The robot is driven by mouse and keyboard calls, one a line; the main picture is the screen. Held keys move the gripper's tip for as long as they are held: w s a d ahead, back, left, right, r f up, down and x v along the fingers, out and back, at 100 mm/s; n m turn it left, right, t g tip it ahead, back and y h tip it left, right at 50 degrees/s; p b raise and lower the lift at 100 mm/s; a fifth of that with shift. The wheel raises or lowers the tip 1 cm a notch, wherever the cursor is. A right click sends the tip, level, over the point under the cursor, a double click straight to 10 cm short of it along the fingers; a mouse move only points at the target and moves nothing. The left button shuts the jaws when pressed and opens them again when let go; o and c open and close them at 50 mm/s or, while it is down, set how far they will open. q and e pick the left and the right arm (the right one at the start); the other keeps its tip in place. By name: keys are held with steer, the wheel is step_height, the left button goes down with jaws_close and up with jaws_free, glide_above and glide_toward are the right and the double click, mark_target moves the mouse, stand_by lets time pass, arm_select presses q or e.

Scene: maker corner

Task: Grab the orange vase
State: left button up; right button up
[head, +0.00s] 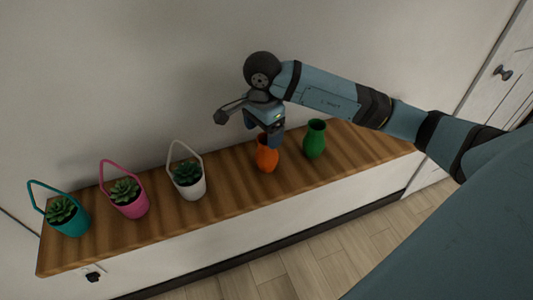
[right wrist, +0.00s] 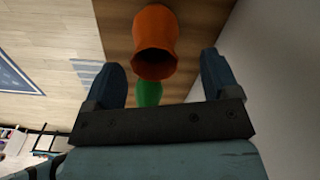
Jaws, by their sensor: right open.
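The orange vase (head: 267,158) stands upright on the wooden shelf top between the white basket and the green vase (head: 315,139). My right gripper (head: 268,137) is at the vase's upper part in the head view and hides some of its rim. In the right wrist view the orange vase (right wrist: 155,42) shows its open mouth, ahead of and between the two spread fingers (right wrist: 162,82). The fingers look apart from it, and the gripper is open and empty. The green vase also shows there (right wrist: 149,94), partly hidden behind the gripper's palm. My left gripper is not in view.
A white basket (head: 190,189), a pink basket (head: 131,206) and a teal basket (head: 72,222), each with a succulent, stand left on the wooden top (head: 225,193). The wall is close behind. The top is clear right of the green vase.

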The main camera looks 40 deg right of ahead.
mark_target(267, 154)
steer(key=f, duration=0.1)
steer(key=f+p, duration=0.1)
steer(key=f, duration=0.2)
steer(key=shift+s+d+p, duration=0.3)
steer(key=shift+s+p, duration=0.05)
steer(key=shift+s, duration=0.05)
steer(key=shift+f, duration=0.5)
steer(key=c, duration=1)
